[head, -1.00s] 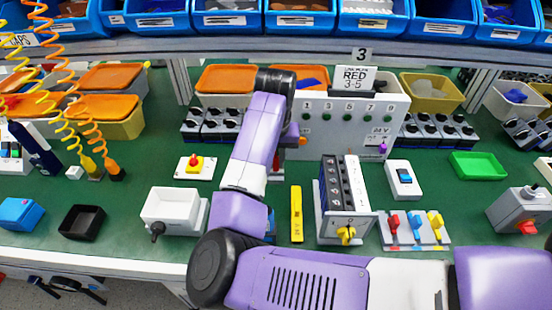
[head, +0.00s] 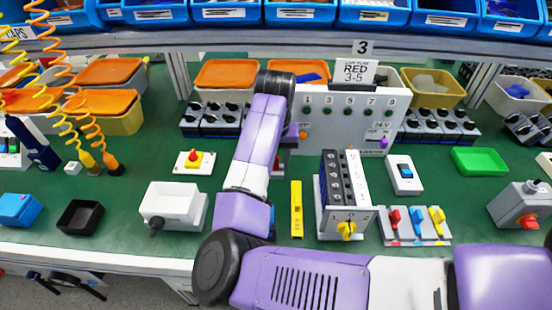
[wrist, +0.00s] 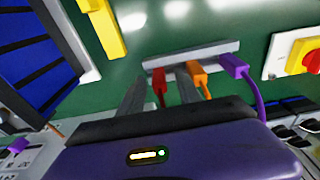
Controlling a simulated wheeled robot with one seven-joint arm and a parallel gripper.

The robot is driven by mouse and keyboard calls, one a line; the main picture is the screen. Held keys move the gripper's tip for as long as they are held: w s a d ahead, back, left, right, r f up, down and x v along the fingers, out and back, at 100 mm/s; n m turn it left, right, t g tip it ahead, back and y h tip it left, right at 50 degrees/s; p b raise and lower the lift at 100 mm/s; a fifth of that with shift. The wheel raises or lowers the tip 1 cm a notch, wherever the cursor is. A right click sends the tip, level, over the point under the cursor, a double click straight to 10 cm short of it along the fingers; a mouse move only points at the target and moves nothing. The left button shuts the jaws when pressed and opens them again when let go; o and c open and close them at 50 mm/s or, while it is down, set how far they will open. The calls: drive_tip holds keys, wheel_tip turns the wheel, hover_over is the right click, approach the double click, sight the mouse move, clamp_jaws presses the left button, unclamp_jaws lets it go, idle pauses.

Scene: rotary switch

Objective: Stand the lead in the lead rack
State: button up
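In the wrist view the lead rack is a grey bar (wrist: 195,58) on the green bench. A red lead (wrist: 160,88), an orange lead (wrist: 198,78) and a purple lead (wrist: 235,68) stand along it. My gripper (wrist: 160,80) is open, its two grey fingers apart with the red lead between them. I cannot tell whether either finger touches it. In the head view my arm hides most of the gripper and rack. On the white panel (head: 345,115), a purple plug (head: 383,142) sits at the 24 V socket and an orange plug (head: 303,135) shows beside my arm.
A yellow bar (head: 296,210) and a switch box with a yellow knob (head: 345,230) stand right of my arm.

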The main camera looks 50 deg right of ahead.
wheel_tip(320, 180, up, 8)
drive_tip(key=shift+s+a, duration=0.3)
drive_tip(key=shift+a, duration=0.05)
drive_tip(key=shift+f, duration=0.1)
idle(0.4)
